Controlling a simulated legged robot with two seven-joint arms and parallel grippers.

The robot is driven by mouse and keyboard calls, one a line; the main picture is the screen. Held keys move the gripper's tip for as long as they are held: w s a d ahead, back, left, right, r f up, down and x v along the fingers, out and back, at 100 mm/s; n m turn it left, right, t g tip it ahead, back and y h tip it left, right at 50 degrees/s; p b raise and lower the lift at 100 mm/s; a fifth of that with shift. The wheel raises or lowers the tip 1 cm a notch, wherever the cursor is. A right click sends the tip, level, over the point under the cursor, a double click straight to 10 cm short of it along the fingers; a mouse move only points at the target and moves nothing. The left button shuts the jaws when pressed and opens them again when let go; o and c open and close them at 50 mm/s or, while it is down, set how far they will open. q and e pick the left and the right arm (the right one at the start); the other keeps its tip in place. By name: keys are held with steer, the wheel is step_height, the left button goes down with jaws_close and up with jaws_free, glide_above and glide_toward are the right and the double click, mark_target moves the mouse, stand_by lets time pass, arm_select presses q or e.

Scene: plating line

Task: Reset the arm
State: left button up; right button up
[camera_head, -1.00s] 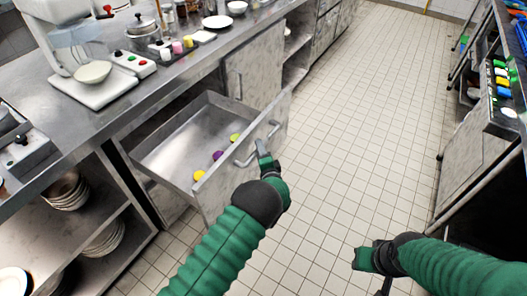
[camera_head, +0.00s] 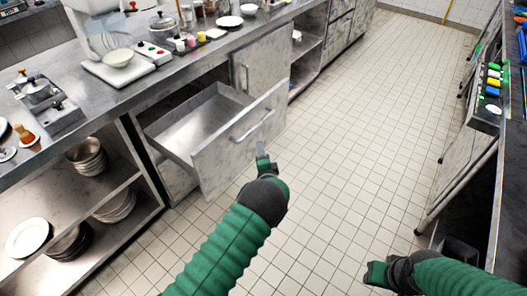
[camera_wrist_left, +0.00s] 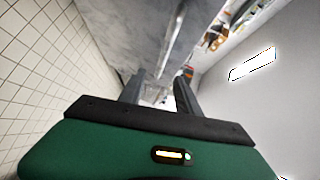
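My left gripper (camera_head: 263,152) is in front of the open drawer, just below its bar handle (camera_head: 254,127), and looks clear of it. In the left wrist view its two fingers (camera_wrist_left: 160,92) stand apart with nothing held between them, and the handle (camera_wrist_left: 183,35) runs above. The metal drawer (camera_head: 187,128) is pulled out, its marbled front towards me; no objects show in the visible part of its floor. My right gripper (camera_head: 376,273) is low over the floor at the lower right; its fingers are not clear.
The counter (camera_head: 75,92) along the left carries a mixer, a control box and dishes. Open shelves below hold bowls (camera_head: 87,157) and plates (camera_head: 28,237). A second counter with coloured items (camera_head: 492,78) stands on the right. The tiled aisle (camera_head: 350,130) between is clear.

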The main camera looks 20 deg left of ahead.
arm_select(q)
steer(key=shift+s+r, duration=0.1)
steer(key=shift+r, duration=0.05)
steer(key=s+d+r+n+g+h+p, duration=0.2)
steer(key=s+r+n+g+h+p, duration=0.4)
steer(key=s+r, duration=0.5)
steer(key=s+r+n+g+p, duration=0.1)
steer(key=s+r+n+g, duration=0.1)
steer(key=s, duration=1.1)
steer(key=s+r+n+g+p, duration=0.2)
steer(key=s+n+g, duration=0.1)
steer(key=s, duration=1.1)
steer(key=shift+a+r+n+g+h, duration=0.15)
steer(key=shift+r+n+g+h, duration=0.15)
steer(key=shift+g, duration=0.4)
